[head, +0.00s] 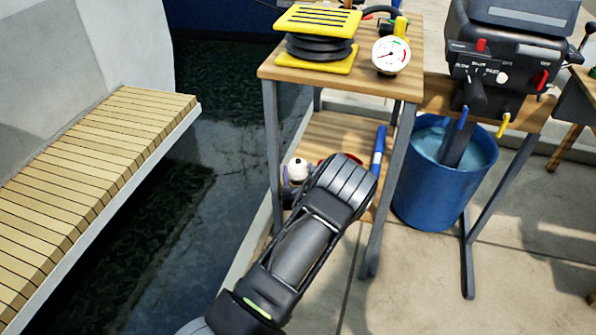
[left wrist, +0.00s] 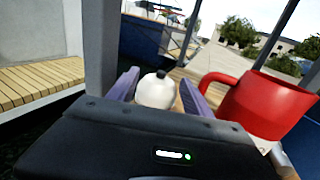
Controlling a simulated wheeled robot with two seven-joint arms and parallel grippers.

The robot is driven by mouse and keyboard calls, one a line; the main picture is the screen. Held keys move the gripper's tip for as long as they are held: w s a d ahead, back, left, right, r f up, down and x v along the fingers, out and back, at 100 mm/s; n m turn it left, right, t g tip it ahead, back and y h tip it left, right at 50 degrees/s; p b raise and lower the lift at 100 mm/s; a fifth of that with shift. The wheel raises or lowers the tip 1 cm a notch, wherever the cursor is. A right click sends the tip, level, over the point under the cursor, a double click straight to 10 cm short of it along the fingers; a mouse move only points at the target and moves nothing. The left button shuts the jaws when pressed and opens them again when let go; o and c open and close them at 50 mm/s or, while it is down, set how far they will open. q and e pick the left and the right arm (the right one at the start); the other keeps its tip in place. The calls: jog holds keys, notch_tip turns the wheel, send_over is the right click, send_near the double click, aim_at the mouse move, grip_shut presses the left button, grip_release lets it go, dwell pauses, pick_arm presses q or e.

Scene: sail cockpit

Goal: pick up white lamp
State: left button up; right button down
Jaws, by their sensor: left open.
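The white lamp (head: 298,169) is a small round white body with a dark cap. It stands on the lower shelf of the wooden stand, near the left front leg. In the left wrist view the lamp (left wrist: 156,92) sits between the two purple fingers of my left gripper (left wrist: 160,80). The fingers are apart, one on each side of it, and the lamp's lower part is hidden behind the gripper body. I cannot tell whether either finger touches it. In the head view my left arm hides most of the gripper. My right gripper is not in view.
A blue-handled tool (head: 378,150) lies on the same shelf (head: 335,130). The stand's legs and upper top (head: 300,76) frame the space. A blue bucket (head: 432,190) is to the right, dark water to the left.

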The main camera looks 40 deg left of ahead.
aim_at(298, 163)
pick_arm(q)
jog(key=shift+w+a+f, duration=0.1)
jog(key=shift+w+a, duration=0.1)
jog(key=shift+w, duration=0.1)
jog(key=b+x, duration=0.2)
jog(key=x, duration=0.2)
jog(key=shift+w+a, duration=0.1)
jog(key=shift+w, duration=0.15)
jog(key=shift+c, duration=0.3)
jog(key=c, duration=1.2)
grip_shut()
jog(key=shift+s+f, duration=0.1)
